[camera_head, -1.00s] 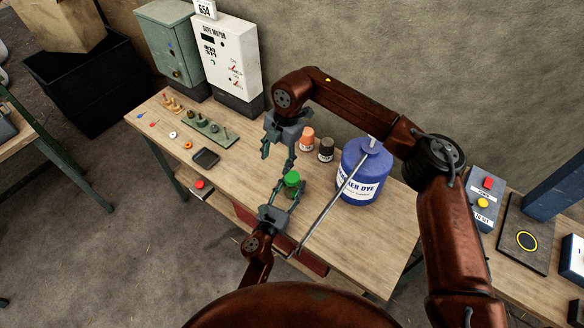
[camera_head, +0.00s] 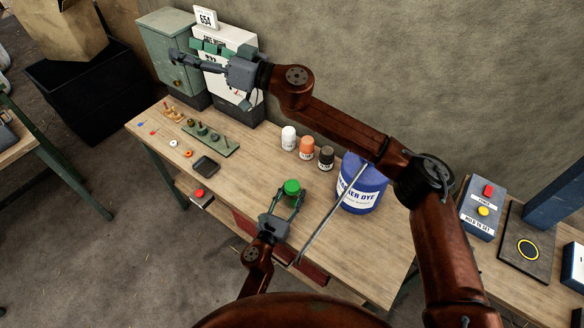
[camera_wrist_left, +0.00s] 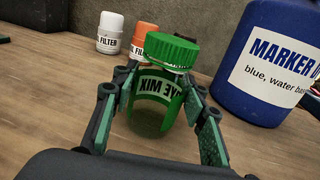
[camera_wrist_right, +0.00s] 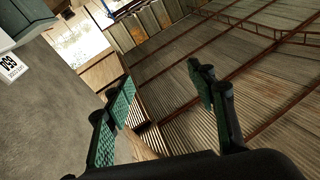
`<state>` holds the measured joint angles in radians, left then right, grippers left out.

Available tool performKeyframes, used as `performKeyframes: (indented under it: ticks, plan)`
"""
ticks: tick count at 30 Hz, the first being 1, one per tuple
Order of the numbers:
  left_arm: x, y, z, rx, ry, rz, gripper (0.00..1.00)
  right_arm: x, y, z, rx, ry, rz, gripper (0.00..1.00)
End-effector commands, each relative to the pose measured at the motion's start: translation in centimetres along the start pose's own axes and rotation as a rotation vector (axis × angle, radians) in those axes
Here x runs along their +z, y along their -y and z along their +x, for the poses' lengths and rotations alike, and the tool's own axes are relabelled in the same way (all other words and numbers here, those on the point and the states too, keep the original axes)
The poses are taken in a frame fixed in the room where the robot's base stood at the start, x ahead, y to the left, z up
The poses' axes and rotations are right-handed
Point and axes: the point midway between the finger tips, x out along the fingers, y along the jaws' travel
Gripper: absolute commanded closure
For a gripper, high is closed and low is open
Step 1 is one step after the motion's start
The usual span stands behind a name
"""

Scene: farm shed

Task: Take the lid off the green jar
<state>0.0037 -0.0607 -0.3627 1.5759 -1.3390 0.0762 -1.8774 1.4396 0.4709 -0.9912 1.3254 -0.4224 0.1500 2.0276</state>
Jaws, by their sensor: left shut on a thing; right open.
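The green jar (camera_wrist_left: 155,105) stands on the workbench, with a ribbed green lid (camera_wrist_left: 172,49) on its top. In the head view the lid (camera_head: 292,187) shows from above, and the jar's body is largely hidden below it. My left gripper (camera_head: 290,198) is shut around the jar's body, below the lid, with a finger on each side. My right gripper (camera_head: 192,54) is open and empty, raised high in front of the gate motor box, far from the jar. Its wrist view shows only wall and roof between the fingers (camera_wrist_right: 160,88).
White (camera_head: 289,138), orange (camera_head: 306,147) and dark (camera_head: 326,158) bottles stand behind the jar. A large blue marker dye container (camera_head: 358,196) is to its right. A black tray (camera_head: 205,166) and a green pegged board (camera_head: 212,139) lie left. Bare bench surface surrounds the jar's left side.

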Motion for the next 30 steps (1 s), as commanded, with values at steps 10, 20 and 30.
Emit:
performKeyframes:
  ticks: [10,20,30]
  plan:
    - [0.0,0.0,0.0,0.0,0.0,0.0,1.0,-1.4,-14.2,-4.0,0.483,-0.252,0.733,0.49]
    - [0.0,0.0,0.0,0.0,0.0,0.0,1.0,10.2,-21.0,-11.1,0.989,-0.257,1.306,0.49]
    - [0.0,0.0,0.0,0.0,0.0,0.0,1.0,23.1,-17.2,-19.5,1.525,-0.065,1.65,0.49]
